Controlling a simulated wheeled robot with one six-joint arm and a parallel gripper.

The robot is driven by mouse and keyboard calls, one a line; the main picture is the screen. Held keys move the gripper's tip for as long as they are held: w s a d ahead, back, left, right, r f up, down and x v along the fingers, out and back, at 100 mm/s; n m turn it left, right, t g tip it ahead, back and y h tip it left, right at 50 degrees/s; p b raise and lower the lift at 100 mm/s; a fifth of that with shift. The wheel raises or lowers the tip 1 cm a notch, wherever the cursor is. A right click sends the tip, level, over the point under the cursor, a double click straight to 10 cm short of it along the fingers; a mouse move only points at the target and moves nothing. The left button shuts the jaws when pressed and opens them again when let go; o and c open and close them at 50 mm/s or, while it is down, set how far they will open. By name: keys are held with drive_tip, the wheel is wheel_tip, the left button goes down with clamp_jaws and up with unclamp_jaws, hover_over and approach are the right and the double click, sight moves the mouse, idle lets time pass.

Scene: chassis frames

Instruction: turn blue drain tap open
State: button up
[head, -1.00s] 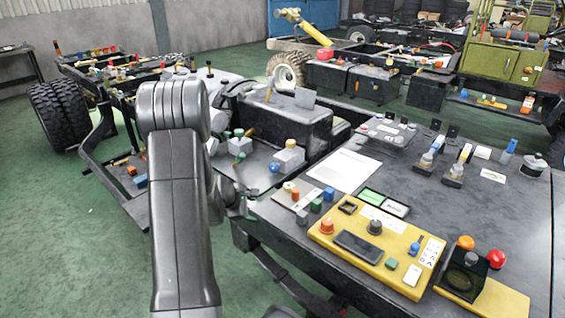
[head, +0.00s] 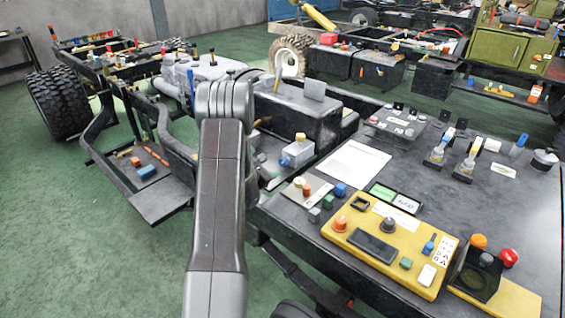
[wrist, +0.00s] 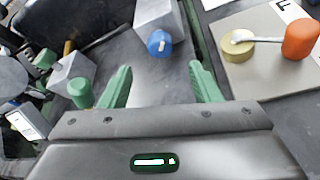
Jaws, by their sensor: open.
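The blue tap (wrist: 159,43) is a round blue knob with a small pale mark, on the front of a grey block (wrist: 156,14). In the head view the blue tap (head: 285,161) shows low on the left side of its grey block (head: 300,150), just right of my arm. My gripper (wrist: 160,68) is open, with its two green fingers apart and nothing between them. The blue tap lies beyond the fingertips, roughly centred between them in the wrist view. The gripper is hidden behind my arm in the head view.
A green knob (wrist: 80,92) on another grey block is close to the left finger. At right, a beige plate (wrist: 262,75) carries an orange knob (wrist: 300,38) and a yellowish round piece (wrist: 238,45). A bench with a yellow panel (head: 340,252) stands right of my arm.

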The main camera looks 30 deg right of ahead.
sight(282, 163)
drive_tip(key=p+x, duration=0.1)
drive_tip(key=x, duration=0.8)
drive_tip(key=shift+d+f, duration=0.15)
drive_tip(key=shift+d, duration=0.1)
drive_tip(key=c, duration=1)
